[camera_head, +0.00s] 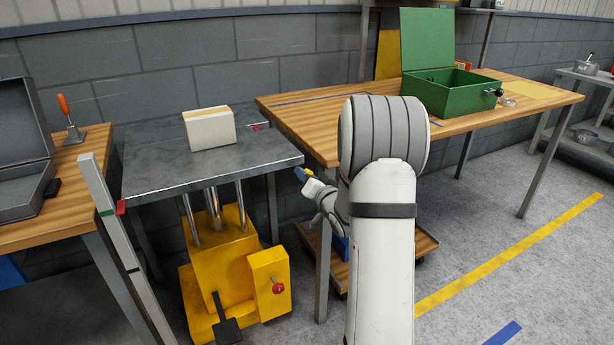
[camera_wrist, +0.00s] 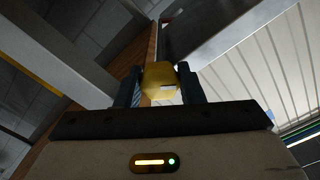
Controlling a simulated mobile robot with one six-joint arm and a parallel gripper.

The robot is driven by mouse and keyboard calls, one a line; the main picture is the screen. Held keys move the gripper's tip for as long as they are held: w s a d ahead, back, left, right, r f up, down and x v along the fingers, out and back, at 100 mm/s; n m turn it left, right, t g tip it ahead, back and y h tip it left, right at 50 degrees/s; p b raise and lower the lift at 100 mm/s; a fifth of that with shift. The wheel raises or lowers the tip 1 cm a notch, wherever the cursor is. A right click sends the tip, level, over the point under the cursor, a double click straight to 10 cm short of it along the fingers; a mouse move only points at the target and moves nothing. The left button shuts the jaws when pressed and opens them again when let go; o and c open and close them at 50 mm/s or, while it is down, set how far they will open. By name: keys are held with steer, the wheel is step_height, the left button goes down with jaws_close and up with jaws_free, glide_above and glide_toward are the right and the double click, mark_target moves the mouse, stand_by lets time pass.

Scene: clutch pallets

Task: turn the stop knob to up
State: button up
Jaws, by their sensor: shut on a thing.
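The stop knob appears to be the yellow rounded piece (camera_wrist: 159,76) between my fingers in the wrist view, with a small pale mark on its lower right. My gripper (camera_wrist: 160,86) is shut on it, one dark finger on each side. In the head view my gripper (camera_head: 303,174) is beside the right front corner of the metal lift table, near the wooden table's left end.
The metal lift table (camera_head: 150,182) carries a cream box (camera_head: 209,130) and stands on a yellow base (camera_head: 222,252) with a red-knobbed lever. The wooden table (camera_head: 300,110) holds an open green box (camera_head: 452,97). Floor at right is clear.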

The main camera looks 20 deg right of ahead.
steer(key=m+p, duration=0.1)
steer(key=m, duration=0.4)
steer(key=shift+m+p, duration=0.3)
steer(key=shift+m, duration=0.1)
steer(key=m+p, duration=0.1)
steer(key=m, duration=0.3)
steer(key=shift+m+p, duration=0.3)
steer(key=shift+m, duration=0.1)
steer(key=o, duration=1)
steer(key=s, duration=0.7)
steer(key=shift+s+d, duration=0.15)
steer(key=shift+s, duration=0.25)
steer(key=shift+p, duration=0.3)
